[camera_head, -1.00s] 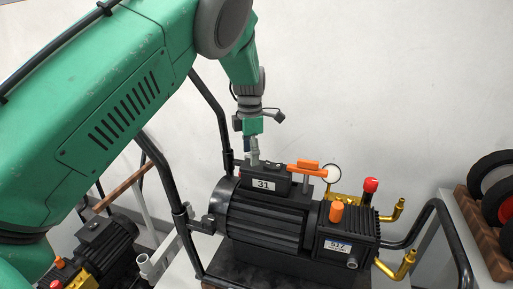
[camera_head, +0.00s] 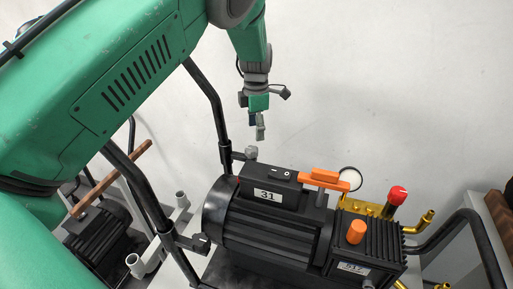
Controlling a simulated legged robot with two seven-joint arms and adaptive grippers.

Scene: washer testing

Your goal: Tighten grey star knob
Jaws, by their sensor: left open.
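A small grey knob (camera_head: 251,152) sits on a clamp on the far upright of the black tubular frame, behind the black pump (camera_head: 270,220). A second dark grey knob (camera_head: 201,242) sits on the nearer upright, at the pump's left end. Their star shape is too small to make out. My left gripper (camera_head: 260,133) is open and empty, pointing down just above and slightly right of the far knob. It appears apart from the knob, though depth is hard to judge. My right gripper is not in view.
The pump carries an orange handle (camera_head: 325,178), an orange cap (camera_head: 356,231), a red knob (camera_head: 397,195), a gauge (camera_head: 350,178) and brass fittings. The black frame (camera_head: 209,95) surrounds it. Another pump (camera_head: 98,240) stands lower left. The wall behind is bare.

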